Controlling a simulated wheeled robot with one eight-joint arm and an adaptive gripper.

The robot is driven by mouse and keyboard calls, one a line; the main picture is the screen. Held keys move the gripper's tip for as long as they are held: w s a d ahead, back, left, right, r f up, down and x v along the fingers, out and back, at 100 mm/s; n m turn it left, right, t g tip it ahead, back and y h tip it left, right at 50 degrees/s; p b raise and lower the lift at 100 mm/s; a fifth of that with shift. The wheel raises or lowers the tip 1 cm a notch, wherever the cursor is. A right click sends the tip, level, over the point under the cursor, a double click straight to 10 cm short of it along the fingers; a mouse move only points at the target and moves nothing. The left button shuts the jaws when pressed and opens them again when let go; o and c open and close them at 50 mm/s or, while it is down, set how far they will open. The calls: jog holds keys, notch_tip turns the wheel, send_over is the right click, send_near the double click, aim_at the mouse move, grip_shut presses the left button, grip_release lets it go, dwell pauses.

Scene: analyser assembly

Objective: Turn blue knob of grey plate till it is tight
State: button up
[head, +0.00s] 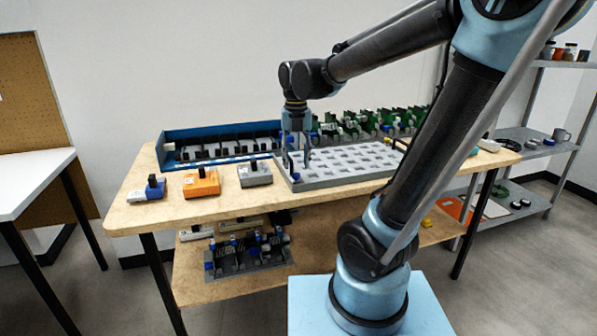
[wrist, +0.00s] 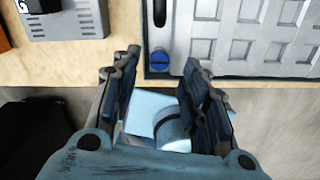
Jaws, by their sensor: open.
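The grey plate (head: 350,180) lies on the wooden table, with rows of square pockets in it. In the wrist view its near left corner (wrist: 172,66) shows a round blue knob (wrist: 158,52) with a slot across its top. The knob also shows in the head view (head: 294,177). My gripper (head: 299,163) points down above the left end of the plate. In the wrist view my gripper (wrist: 160,66) is open and empty, and the knob appears just beyond the gap between the fingertips. Contact with the knob is not visible.
A grey box (head: 256,178), an orange box (head: 202,187) and a white-blue box (head: 148,192) stand to the left along the table. A blue rack (head: 176,140) and several green boards (head: 370,122) stand behind. A lower shelf (head: 190,275) holds more parts.

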aim_at(296, 173)
jog(key=shift+f, duration=2.25)
